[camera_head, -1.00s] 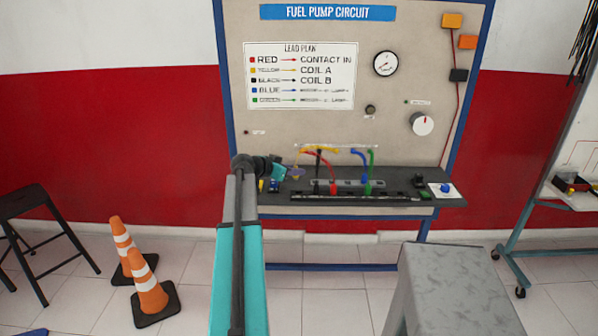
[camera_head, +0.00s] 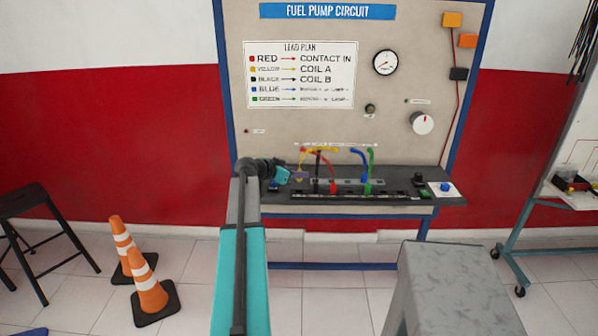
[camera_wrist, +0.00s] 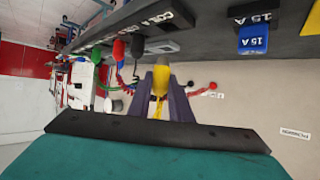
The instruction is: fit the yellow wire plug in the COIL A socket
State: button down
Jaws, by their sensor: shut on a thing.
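The yellow wire plug (camera_wrist: 161,78) is between the purple fingers of my gripper (camera_wrist: 162,86), which is shut on it. In the head view, my gripper (camera_head: 298,175) is at the left end of the socket strip (camera_head: 345,182), and the yellow wire (camera_head: 322,150) arcs from it up to the right. The wrist view shows a black label plate (camera_wrist: 168,18) with partly readable "COIL" lettering beyond the plug tip. The COIL A socket's opening cannot be made out. The plug appears apart from the strip.
Red (camera_wrist: 138,47), blue (camera_wrist: 118,49) and green (camera_wrist: 103,50) plugs stand along the strip, with a black lead (camera_head: 318,170) nearby. Blue (camera_wrist: 253,38) and yellow 15 A fuses sit on the bench ledge. The panel (camera_head: 300,125) rises behind.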

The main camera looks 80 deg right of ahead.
aim_at(299, 182)
jog(key=shift+f, duration=1.5)
jog(key=shift+f+b, duration=0.4)
jog(key=shift+b, duration=0.4)
jog(key=shift+w+a+b, duration=0.1)
jog(key=shift+b, duration=0.65)
jog(key=shift+f+b, duration=0.9)
jog(key=shift+b, duration=0.05)
dwell(0.7)
jog(key=c, duration=1.8)
grip_release()
jog(key=shift+c, duration=0.2)
jog(key=shift+a, duration=0.1)
jog(key=shift+r+b+v, duration=0.2)
jog(key=shift+v, duration=1)
jog(key=shift+r+b+v, duration=0.15)
jog(key=shift+r+v, duration=0.1)
jog(key=shift+v, duration=0.95)
